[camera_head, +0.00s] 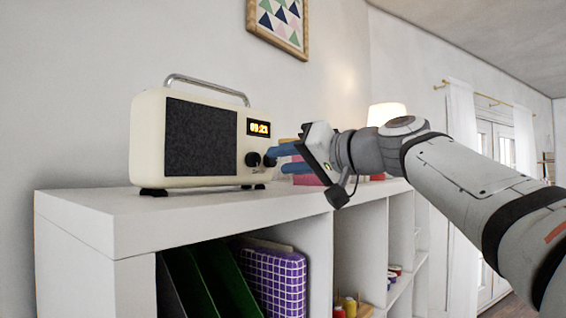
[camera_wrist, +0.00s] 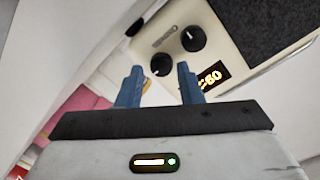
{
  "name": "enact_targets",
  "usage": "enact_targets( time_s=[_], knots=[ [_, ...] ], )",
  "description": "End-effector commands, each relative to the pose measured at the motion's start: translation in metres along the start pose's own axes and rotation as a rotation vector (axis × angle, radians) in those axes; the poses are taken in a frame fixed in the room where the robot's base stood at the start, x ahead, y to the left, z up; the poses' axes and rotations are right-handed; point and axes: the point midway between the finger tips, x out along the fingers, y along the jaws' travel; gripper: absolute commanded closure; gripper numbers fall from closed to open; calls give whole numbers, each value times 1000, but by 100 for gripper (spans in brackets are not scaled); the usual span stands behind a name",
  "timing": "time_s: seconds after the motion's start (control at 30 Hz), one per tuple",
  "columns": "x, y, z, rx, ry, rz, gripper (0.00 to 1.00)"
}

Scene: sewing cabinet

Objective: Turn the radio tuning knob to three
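The cream radio (camera_head: 150,140) stands on top of the white cabinet, with a dark speaker cloth, a lit orange display (camera_head: 258,128) and two black knobs on its front. The left knob (camera_head: 253,159) and the right knob (camera_head: 270,161) sit side by side below the display. In the wrist view one knob (camera_wrist: 161,65) lies between my blue fingertips, and the other knob (camera_wrist: 193,38) is beyond them. My gripper (camera_head: 278,159) is open at the radio's right end, its fingers on either side of the nearer knob. I cannot tell whether they touch it.
The white cabinet (camera_head: 90,215) has open compartments with green folders (camera_head: 205,285), a purple checked box (camera_head: 275,285) and thread spools (camera_head: 350,306). Pink and tan items stand behind my gripper, with a lamp (camera_head: 386,112) farther back. The cabinet top before the radio is clear.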

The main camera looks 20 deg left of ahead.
Motion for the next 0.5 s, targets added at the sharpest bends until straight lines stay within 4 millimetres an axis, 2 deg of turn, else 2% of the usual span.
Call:
enact_targets(
  time_s=[0.23, 0.4, 0.5],
  knots=[
    [-45, 1, 1, -1, 4, 3, 67],
    [-62, 1, 1, 0, 2, 1, 67],
    [-66, 0, 0, 0, 2, 1, 67]
  ],
)
